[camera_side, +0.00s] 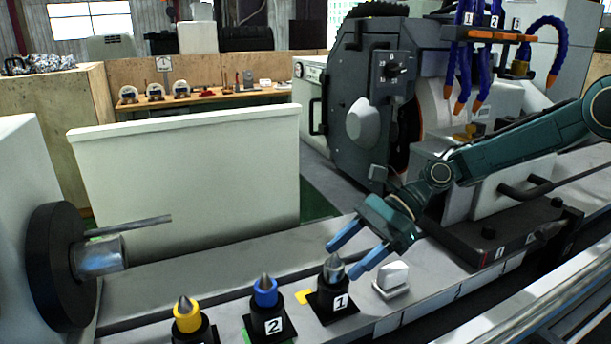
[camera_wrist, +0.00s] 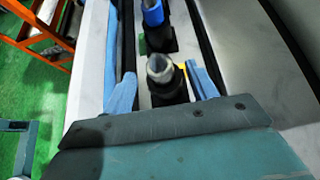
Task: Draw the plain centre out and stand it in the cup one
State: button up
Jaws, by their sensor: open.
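The plain centre (camera_side: 333,269), bare metal with a pointed tip, stands upright in the black cup one (camera_side: 338,303), labelled 1. In the wrist view the plain centre (camera_wrist: 160,68) shows between my two blue fingers, with gaps on both sides. My gripper (camera_side: 341,262) is open, its fingertips near the top of this centre. A blue-banded centre (camera_side: 265,291) stands in cup two (camera_side: 267,323). A yellow-banded centre (camera_side: 187,315) stands in another black cup (camera_side: 203,334) at the bottom edge.
A small whitish block (camera_side: 392,279) sits right of cup one. The dark spindle flange (camera_side: 55,265) with a metal nose and thin rod is at left. A pale guard panel (camera_side: 190,175) stands behind the bed. Blue hoses (camera_side: 467,60) hang above the wheel housing.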

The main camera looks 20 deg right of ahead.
jog(key=v, duration=1.1)
jog(key=shift+r, duration=0.1)
jog(key=shift+r, duration=0.1)
jog(key=s+d+r+n+t+h, duration=0.2)
jog(key=s+r+n+h, duration=0.1)
jog(key=s+n, duration=0.25)
jog(key=s+d+r+n+t+h, duration=0.1)
jog(key=s+r+n+t+h, duration=0.1)
jog(key=s+n+h, duration=0.4)
jog(key=s+d+f+n+h, duration=0.1)
jog(key=s+d+n, duration=0.2)
jog(key=s, duration=0.5)
jog(key=s+d+f+n+t+h, duration=0.1)
jog(key=s+d+n, duration=0.2)
jog(key=s+d, duration=0.3)
jog(key=shift+s+d+f+t+h, duration=0.3)
jog(key=shift+s+f, duration=0.1)
jog(key=shift+s, duration=0.7)
